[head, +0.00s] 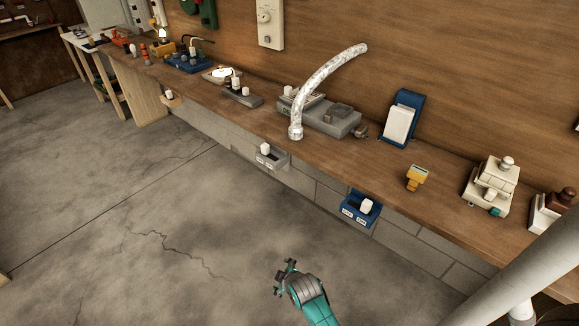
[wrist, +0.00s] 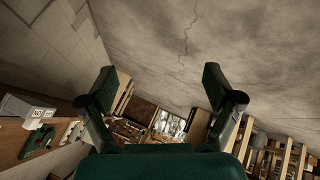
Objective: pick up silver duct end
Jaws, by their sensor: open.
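A curved, crinkled silver duct (head: 312,88) rises from the workbench in the head view. Its lower end with a collar (head: 295,131) stands near the bench's front edge, beside a grey device. Its upper end (head: 363,48) arcs up and to the right, free in front of the wooden wall. My gripper (head: 281,277) is in front of the bench, over the floor, well away from the duct. In the wrist view my gripper (wrist: 162,84) shows two dark fingers spread wide with nothing between them. I cannot make out the duct in the wrist view.
The long wooden workbench (head: 330,157) holds a grey device (head: 330,117), a blue stand (head: 402,117), a yellow item (head: 416,178) and a cream device (head: 490,185). A grey box (head: 270,156) and a blue box (head: 360,209) jut from its front. The floor (head: 160,220) is clear.

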